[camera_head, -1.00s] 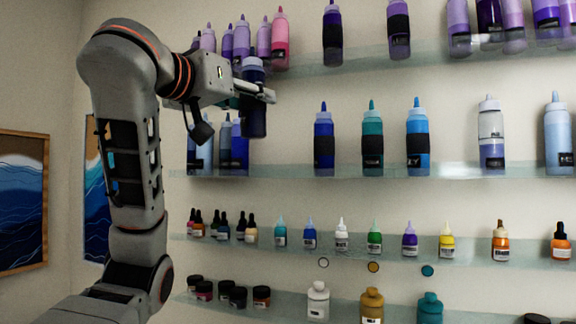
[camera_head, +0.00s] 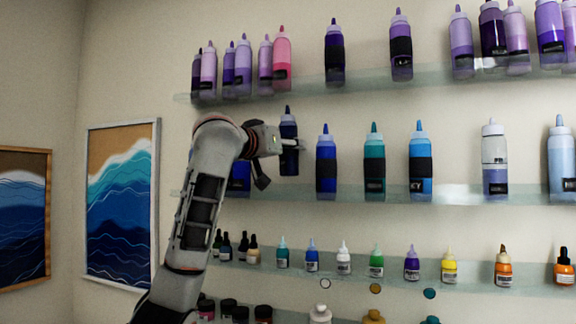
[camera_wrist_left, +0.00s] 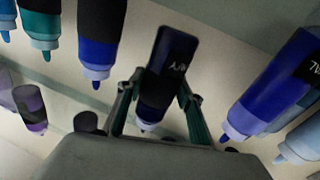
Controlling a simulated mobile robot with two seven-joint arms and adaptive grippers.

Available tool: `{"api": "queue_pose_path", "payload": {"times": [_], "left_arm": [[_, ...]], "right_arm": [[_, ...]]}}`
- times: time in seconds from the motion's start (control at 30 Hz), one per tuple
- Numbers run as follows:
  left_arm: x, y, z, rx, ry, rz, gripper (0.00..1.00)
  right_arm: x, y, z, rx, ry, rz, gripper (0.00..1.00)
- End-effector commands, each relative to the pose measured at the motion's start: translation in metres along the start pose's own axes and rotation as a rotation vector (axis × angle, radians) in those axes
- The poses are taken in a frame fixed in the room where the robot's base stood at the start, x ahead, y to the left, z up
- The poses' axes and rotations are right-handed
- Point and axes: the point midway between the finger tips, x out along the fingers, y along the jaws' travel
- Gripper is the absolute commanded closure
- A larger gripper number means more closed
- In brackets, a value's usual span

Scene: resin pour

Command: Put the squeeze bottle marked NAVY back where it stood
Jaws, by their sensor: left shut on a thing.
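My left gripper (camera_head: 296,144) is shut on a dark navy squeeze bottle (camera_head: 288,129) with a dark pointed cap. It holds the bottle upright in front of the middle shelf, left of a blue bottle with a black band (camera_head: 326,181). My right gripper is not in view.
The glass middle shelf (camera_head: 455,194) also carries a teal bottle (camera_head: 374,182) and a light blue bottle (camera_head: 420,182) to the right. Blue bottles (camera_head: 239,178) stand left, partly behind my arm. Purple bottles line the shelf above; small droppers line the shelf below.

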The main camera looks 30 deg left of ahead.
Motion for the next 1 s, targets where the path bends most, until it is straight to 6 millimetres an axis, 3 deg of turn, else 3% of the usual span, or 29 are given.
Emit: {"api": "queue_pose_path", "payload": {"times": [0.47, 0.93, 0.97, 1.0], "left_arm": [[-0.003, -0.007, 0.046, -0.001, 0.001, -0.001, 0.88], [0.000, -0.009, 0.054, -0.002, 0.002, -0.001, 0.88], [0.000, -0.009, 0.055, -0.002, 0.001, -0.001, 0.59], [0.000, -0.009, 0.054, -0.002, 0.001, -0.001, 0.49]], "right_arm": [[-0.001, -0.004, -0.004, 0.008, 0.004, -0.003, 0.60], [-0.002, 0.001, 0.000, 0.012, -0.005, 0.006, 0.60], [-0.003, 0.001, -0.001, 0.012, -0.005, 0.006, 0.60], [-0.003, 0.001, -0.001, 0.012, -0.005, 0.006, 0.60]]}}
